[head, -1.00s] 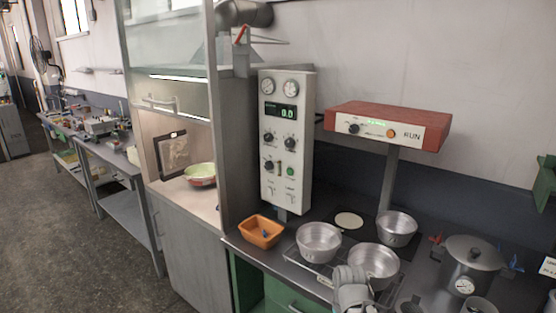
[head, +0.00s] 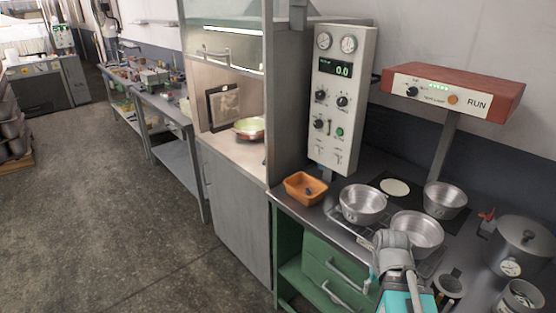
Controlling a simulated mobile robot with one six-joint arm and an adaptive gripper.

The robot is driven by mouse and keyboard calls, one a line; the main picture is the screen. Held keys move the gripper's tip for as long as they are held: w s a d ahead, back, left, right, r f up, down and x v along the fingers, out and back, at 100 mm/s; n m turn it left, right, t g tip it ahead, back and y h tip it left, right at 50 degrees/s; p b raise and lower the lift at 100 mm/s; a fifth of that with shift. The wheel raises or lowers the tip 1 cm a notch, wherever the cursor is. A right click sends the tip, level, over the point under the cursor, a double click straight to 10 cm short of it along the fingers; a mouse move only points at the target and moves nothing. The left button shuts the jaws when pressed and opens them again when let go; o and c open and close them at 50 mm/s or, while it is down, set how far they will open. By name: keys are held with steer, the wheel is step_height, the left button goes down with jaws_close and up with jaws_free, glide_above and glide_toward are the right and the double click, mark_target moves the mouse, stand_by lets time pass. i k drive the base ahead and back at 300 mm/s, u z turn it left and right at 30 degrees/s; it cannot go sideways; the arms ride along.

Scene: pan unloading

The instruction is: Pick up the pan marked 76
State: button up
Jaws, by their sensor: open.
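Three silver metal pans stand on the dark bench: one at the left on a wire rack (head: 362,204), one in front to its right (head: 417,233), and one behind at the right (head: 445,199). Small dark marks show on some pan walls, but I cannot read a 76 on any. Part of my grey and teal arm rises at the bottom, in front of the front pan, and hides part of its near side. The fingers of my gripper are not visible.
An orange tray (head: 305,188) sits at the bench's left edge. A lidded pot (head: 522,247) with a gauge stands at the right. A red-topped RUN box (head: 453,93) overhangs the back. A shallow green-and-red dish (head: 250,128) lies in the cabinet.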

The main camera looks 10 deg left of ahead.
mark_target(251, 126)
steer(key=k, duration=0.65)
steer(key=u, duration=0.55)
steer(key=i, duration=0.8)
steer(key=u, duration=0.6)
steer(key=i, duration=1.15)
steer(key=z, duration=0.65)
